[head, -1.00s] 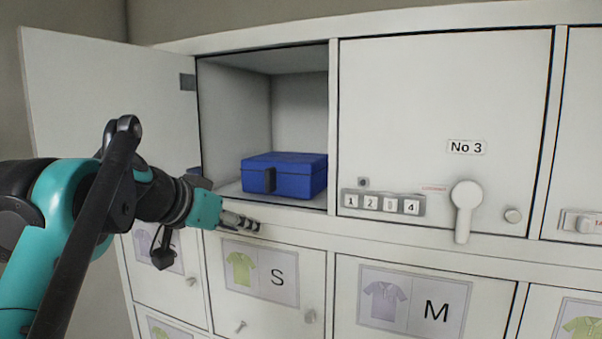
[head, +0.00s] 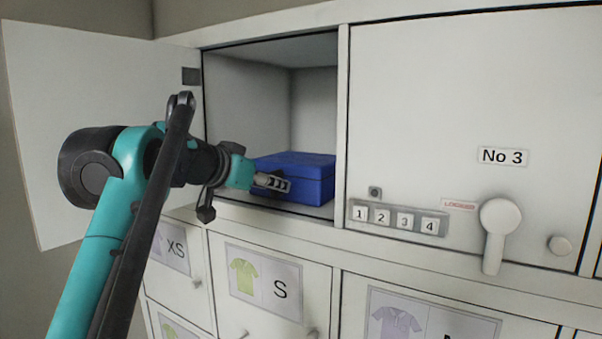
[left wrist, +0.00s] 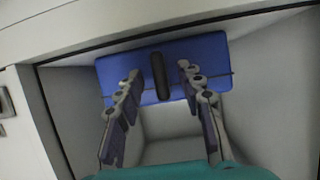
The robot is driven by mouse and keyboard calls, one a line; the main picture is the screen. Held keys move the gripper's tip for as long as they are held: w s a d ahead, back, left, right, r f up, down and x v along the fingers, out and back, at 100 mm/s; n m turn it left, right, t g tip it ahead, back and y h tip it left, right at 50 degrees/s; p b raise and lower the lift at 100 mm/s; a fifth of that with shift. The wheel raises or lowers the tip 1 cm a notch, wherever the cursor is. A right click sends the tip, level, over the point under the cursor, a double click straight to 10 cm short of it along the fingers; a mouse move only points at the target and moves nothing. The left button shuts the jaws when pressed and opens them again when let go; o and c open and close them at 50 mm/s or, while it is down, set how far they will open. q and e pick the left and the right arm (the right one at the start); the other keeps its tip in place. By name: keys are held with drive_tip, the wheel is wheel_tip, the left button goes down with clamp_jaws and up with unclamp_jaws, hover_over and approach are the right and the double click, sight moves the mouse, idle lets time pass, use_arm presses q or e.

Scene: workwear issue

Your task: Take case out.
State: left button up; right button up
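A blue case (head: 300,172) with a dark handle lies on the floor of the open locker compartment (head: 314,100) in the head view. In the left wrist view the case (left wrist: 205,50) shows with its dark handle (left wrist: 160,75) upright between my fingers. My left gripper (head: 282,184) is at the compartment opening, in front of the case, and hides its handle in the head view. In the left wrist view the left gripper (left wrist: 160,80) is open, its fingers apart on either side of the handle. My right gripper is in neither view.
The open door (head: 95,120) stands to the left of the compartment. The closed No 3 door (head: 450,110), with number buttons (head: 398,218) and a lever handle (head: 497,230), is to the right. Closed drawers with shirt labels (head: 265,282) are below.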

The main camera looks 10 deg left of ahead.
use_arm(q)
drive_tip(key=shift+w+d+f, duration=0.2)
drive_tip(key=shift+w+d, duration=0.05)
drive_tip(key=shift+w, duration=0.3)
drive_tip(key=shift+s+a+r, duration=0.1)
drive_tip(key=shift+s+a, duration=0.15)
drive_tip(key=shift+s, duration=0.15)
drive_tip(key=shift+c, duration=0.9)
drive_tip(key=c, duration=0.5)
clamp_jaws()
drive_tip(key=shift+w+d, duration=0.1)
